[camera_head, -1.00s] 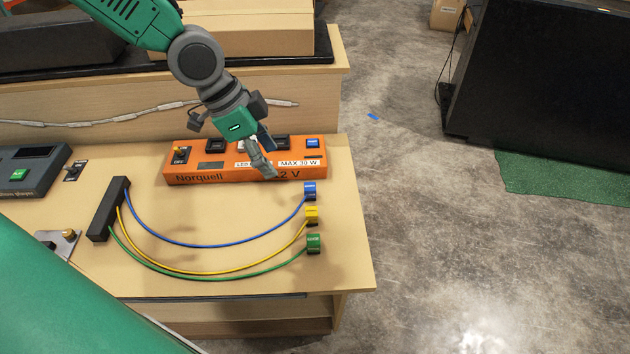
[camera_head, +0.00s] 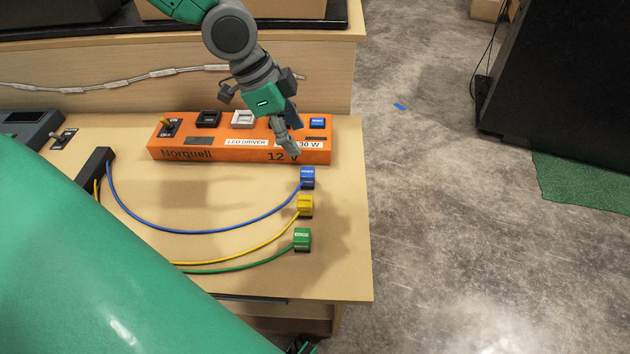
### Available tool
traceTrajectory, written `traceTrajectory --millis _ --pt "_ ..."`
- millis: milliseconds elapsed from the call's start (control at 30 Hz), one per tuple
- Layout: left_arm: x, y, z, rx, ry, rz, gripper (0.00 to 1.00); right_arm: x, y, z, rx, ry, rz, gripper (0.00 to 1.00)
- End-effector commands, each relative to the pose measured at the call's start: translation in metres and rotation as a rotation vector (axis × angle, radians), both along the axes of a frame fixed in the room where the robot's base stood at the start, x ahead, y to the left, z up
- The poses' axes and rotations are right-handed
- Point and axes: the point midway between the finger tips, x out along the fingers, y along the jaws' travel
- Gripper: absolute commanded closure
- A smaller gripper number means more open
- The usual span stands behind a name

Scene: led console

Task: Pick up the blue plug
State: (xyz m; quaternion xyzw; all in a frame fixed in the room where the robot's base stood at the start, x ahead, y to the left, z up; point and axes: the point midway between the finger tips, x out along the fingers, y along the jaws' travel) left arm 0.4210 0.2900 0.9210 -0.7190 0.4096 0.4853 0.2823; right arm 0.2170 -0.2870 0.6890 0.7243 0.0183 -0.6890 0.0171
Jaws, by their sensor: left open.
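The blue plug (camera_head: 308,174) stands on the table near its right edge, on the end of a blue cable. My left gripper (camera_head: 292,148) hangs in front of the orange LED driver (camera_head: 200,152), just behind and slightly left of the blue plug. It is open with nothing in it, and its fingers appear apart from the plug. One finger largely hides the other. My right gripper is not clearly visible.
The yellow plug (camera_head: 305,205) and green plug (camera_head: 302,238) stand in a row in front of the blue one. The cables run left to a black block (camera_head: 95,168). A large green arm part of mine covers the lower left. Bare table (camera_head: 345,230) lies right of the plugs.

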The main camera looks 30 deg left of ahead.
Motion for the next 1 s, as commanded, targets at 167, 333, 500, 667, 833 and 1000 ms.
traceTrajectory --millis 167,333,500,667,833,1000 --pt "0.006 -0.001 -0.038 -0.008 0.005 0.002 0.50 0.000 0.000 -0.013 0.000 0.000 0.001 0.60" --pt "0.012 -0.010 -0.067 -0.010 0.004 0.002 0.50 0.000 0.001 -0.023 0.001 0.000 0.002 0.60" --pt "0.015 -0.020 -0.077 -0.006 0.002 0.002 0.50 0.000 0.001 -0.026 0.001 0.000 0.002 0.60" --pt "0.017 -0.024 -0.091 -0.002 0.004 0.000 0.50 0.000 0.001 -0.033 0.001 0.000 0.001 0.60" --pt "0.020 -0.026 -0.119 -0.006 0.003 0.001 0.50 0.000 0.001 -0.045 0.000 0.000 0.000 0.60" --pt "0.022 -0.028 -0.129 -0.010 0.001 0.002 0.50 0.000 0.001 -0.048 0.001 0.000 0.001 0.60"
